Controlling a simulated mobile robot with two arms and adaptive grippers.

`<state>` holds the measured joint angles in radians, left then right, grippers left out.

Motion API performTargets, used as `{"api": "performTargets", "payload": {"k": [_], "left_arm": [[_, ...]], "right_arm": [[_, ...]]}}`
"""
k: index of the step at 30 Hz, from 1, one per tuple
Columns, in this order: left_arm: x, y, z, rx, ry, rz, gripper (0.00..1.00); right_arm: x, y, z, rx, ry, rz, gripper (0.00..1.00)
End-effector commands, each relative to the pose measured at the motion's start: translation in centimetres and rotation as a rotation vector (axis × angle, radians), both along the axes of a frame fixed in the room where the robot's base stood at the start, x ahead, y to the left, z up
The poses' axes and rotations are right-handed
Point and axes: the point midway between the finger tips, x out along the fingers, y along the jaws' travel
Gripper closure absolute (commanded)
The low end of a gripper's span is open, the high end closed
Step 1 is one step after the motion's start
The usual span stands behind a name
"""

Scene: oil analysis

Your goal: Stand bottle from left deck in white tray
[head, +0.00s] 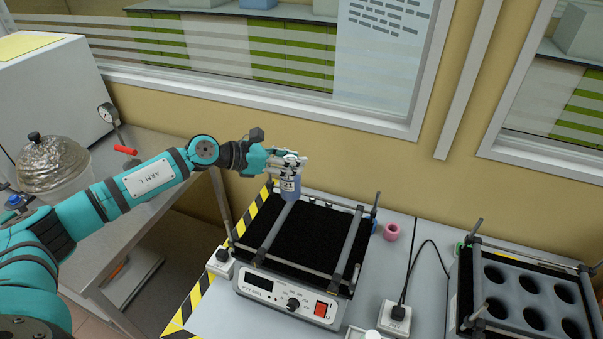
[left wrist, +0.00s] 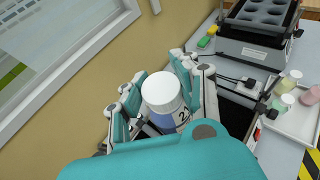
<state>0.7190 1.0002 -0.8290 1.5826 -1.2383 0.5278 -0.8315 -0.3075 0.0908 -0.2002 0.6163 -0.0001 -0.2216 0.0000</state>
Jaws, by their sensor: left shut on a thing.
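The bottle (head: 290,187) has a white cap, a printed label and blue contents. My left gripper (head: 288,163) is shut around its upper part, and the bottle is upright at the back of the black left deck (head: 300,240). I cannot tell whether its base touches the deck. In the left wrist view the white cap (left wrist: 161,90) sits between the fingers, and the lower body is mostly hidden. The white tray (left wrist: 295,125) shows at the right of that view with several small bottles in it. My right gripper is not in view.
Metal rails and corner posts frame the left deck. A second device with a holed rack (head: 530,295) stands at the right. A pink ring-like object (head: 391,232) and a power socket with a cable (head: 395,315) lie between them. The wall and window are close behind.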

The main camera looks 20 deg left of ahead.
Motion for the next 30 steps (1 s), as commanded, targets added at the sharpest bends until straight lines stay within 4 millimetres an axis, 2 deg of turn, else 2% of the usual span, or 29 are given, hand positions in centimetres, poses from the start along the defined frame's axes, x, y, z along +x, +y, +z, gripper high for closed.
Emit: {"api": "performTargets", "payload": {"k": [1,6,10,13,15,19,23,27,30], "left_arm": [[0.1,0.3,0.8,0.000,-0.003,0.002,1.00],[0.0,0.3,1.3,0.000,-0.001,-0.004,1.00],[-1.2,-1.9,0.3,-0.005,0.001,-0.055,1.00],[-3.5,-5.1,-1.0,-0.008,0.002,-0.131,1.00],[-6.0,-7.7,-2.1,-0.010,0.001,-0.197,1.00],[-10.6,-10.3,-3.7,-0.010,0.002,-0.276,1.00],[-14.3,-10.3,-5.3,-0.009,0.004,-0.287,1.00],[-17.6,-8.8,-7.3,-0.007,0.005,-0.246,1.00],[-19.2,-7.4,-8.5,-0.006,0.005,-0.207,1.00]], "right_arm": [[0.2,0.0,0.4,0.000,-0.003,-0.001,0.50],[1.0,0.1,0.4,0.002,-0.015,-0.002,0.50],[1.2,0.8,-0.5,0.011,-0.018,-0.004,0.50],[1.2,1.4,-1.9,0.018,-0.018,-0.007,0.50],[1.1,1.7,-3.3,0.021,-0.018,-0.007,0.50],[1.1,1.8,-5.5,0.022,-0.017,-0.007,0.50],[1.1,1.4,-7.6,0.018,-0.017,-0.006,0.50],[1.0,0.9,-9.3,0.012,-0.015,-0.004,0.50],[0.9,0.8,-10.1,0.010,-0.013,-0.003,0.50]]}}
